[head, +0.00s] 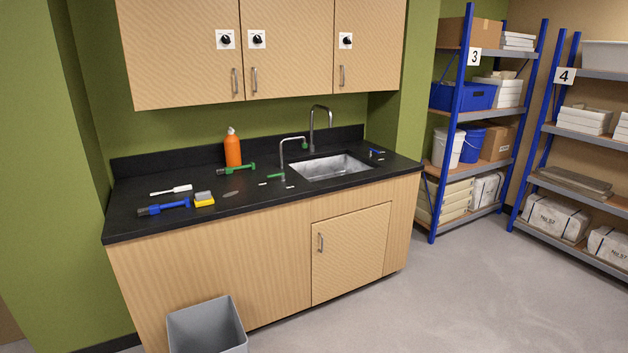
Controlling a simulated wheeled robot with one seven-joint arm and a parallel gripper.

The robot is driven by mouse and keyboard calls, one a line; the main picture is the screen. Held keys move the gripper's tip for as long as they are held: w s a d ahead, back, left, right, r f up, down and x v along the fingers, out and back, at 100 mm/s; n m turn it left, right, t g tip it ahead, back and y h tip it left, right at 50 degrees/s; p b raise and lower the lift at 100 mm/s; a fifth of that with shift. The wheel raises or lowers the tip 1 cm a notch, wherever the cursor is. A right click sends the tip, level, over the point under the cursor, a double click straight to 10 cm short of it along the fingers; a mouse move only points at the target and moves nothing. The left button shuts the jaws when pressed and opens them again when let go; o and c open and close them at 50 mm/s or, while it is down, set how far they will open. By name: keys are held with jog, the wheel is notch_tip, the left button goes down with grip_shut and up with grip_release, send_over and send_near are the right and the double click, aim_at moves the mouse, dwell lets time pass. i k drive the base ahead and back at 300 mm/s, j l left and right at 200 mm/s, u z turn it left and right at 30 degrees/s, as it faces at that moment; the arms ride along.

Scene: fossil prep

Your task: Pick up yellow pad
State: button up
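The yellow pad (205,203) lies on the black countertop (250,208), left of the sink and close to the front edge. A grey block or layer (202,195) sits on or against its back; I cannot tell if it is part of the pad. A blue-handled tool (165,207) lies just left of the pad, with a small gap. A white brush-like tool (172,191) lies behind and to the left. My gripper is not in view.
An orange bottle (233,150) and a green tool (236,169) stand or lie behind the pad. A steel sink (330,167) with taps is at the right. A grey bin (207,328) stands on the floor before the cabinet. Floor at the right is clear.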

aim_at(204, 198)
jog(key=i+z, duration=0.2)
jog(key=i, duration=1.3)
jog(key=i+u, duration=0.4)
jog(key=i+l+u, duration=0.15)
jog(key=u, duration=0.2)
jog(key=i+l+u, duration=0.2)
jog(key=u, duration=0.2)
jog(key=i+u, duration=0.2)
jog(key=u, duration=0.2)
jog(key=i+u, duration=0.2)
jog(key=u, duration=0.25)
jog(key=i+l+u, duration=0.15)
jog(key=u, duration=0.25)
jog(key=i+l+u, duration=0.15)
jog(key=u, duration=0.25)
jog(key=i+l+u, duration=0.15)
jog(key=l+u, duration=0.15)
jog(key=u, duration=0.15)
jog(key=l+u, duration=0.25)
jog(key=u, duration=0.15)
jog(key=i+l+u, duration=0.2)
jog(key=l+u, duration=0.25)
jog(key=i+l, duration=0.05)
